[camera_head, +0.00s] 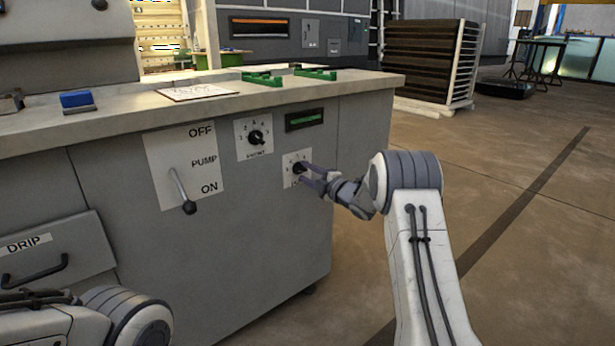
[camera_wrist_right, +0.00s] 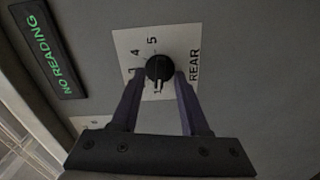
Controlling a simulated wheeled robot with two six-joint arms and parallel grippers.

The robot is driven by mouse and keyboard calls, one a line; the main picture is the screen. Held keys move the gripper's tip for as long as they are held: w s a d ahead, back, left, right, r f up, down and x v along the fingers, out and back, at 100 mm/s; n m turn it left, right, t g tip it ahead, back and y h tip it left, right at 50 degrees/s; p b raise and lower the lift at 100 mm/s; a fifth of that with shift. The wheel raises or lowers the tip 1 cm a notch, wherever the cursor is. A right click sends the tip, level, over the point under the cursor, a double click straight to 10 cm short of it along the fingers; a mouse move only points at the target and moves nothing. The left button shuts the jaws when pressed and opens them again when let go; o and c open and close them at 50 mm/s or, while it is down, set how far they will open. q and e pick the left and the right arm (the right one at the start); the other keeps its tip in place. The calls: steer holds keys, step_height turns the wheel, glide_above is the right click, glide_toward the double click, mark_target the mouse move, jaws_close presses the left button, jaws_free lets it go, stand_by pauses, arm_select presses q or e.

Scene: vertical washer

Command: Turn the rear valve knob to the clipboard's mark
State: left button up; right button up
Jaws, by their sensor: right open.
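The rear valve knob (camera_wrist_right: 158,68) is black and round, on a white dial plate (camera_wrist_right: 125,45) marked REAR. The numbers 5, 4, 3 and 1 show, and its pale pointer line appears to face the 1. In the head view the knob (camera_head: 299,168) is on the cabinet front's lower right dial. My right gripper (camera_wrist_right: 160,76) is open, with one finger on each side of the knob; contact cannot be told. It also shows in the head view (camera_head: 309,176). The clipboard (camera_head: 195,91) lies on the counter; its writing is unreadable. My left gripper is out of view.
Another dial knob (camera_head: 256,137) is up and left of the rear one. A small display (camera_wrist_right: 52,55) reads NO READING. The pump lever (camera_head: 184,192) sticks out at left. Green brackets (camera_head: 263,79) and a blue block (camera_head: 77,100) are on the counter.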

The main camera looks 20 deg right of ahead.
steer(key=shift+c, duration=0.3)
jaws_close()
